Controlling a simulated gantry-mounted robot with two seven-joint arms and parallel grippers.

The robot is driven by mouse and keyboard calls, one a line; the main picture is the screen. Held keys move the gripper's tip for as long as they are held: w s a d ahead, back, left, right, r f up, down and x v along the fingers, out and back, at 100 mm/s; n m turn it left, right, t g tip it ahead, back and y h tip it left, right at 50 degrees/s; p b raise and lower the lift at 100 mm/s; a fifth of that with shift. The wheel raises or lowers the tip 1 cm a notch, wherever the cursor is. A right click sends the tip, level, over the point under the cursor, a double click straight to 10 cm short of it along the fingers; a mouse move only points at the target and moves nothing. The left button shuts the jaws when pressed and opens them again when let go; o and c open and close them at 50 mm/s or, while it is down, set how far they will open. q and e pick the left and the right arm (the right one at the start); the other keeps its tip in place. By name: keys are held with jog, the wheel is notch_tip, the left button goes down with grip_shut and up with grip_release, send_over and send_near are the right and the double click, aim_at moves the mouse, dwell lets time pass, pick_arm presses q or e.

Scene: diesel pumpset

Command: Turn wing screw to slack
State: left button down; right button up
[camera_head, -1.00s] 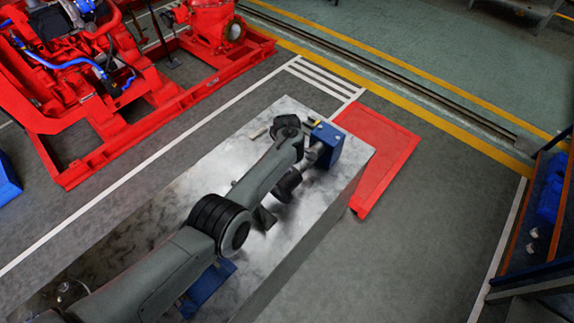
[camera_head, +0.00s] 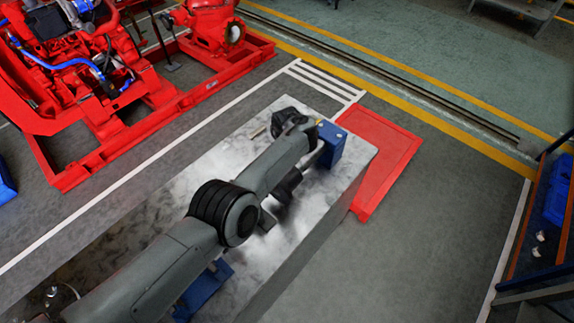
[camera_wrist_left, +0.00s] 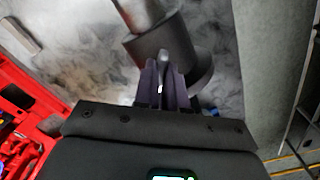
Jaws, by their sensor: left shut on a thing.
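My left arm comes in from the left over a pale mottled bench. In the head view its wrist (camera_head: 290,121) is beside a blue block (camera_head: 331,146), and the fingers are hidden or too small to make out. In the left wrist view my left gripper (camera_wrist_left: 164,72) has its two dark purple fingers closed on the wing screw (camera_wrist_left: 163,56), a small grey piece mostly hidden between them. A dark grey cylinder (camera_wrist_left: 150,42) with a silvery shaft lies just beyond. The wing's shape cannot be made out. My right gripper is not in view.
The bench (camera_head: 240,157) has bare room left of the arm, with a small pale bar (camera_head: 257,133) on it. A red plate (camera_head: 385,168) lies on the floor beyond. A red engine frame (camera_head: 105,155) stands at the left, and a blue rack (camera_head: 540,230) at the right.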

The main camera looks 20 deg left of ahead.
pick_arm(q)
jog(key=shift+n+b, duration=0.9)
jog(key=shift+n, duration=0.7)
jog(key=c, duration=1.2)
grip_release()
jog(key=shift+r, duration=0.1)
notch_tip(320, 180, up, 11)
jog(key=p, duration=0.1)
jog(key=shift+f, duration=0.2)
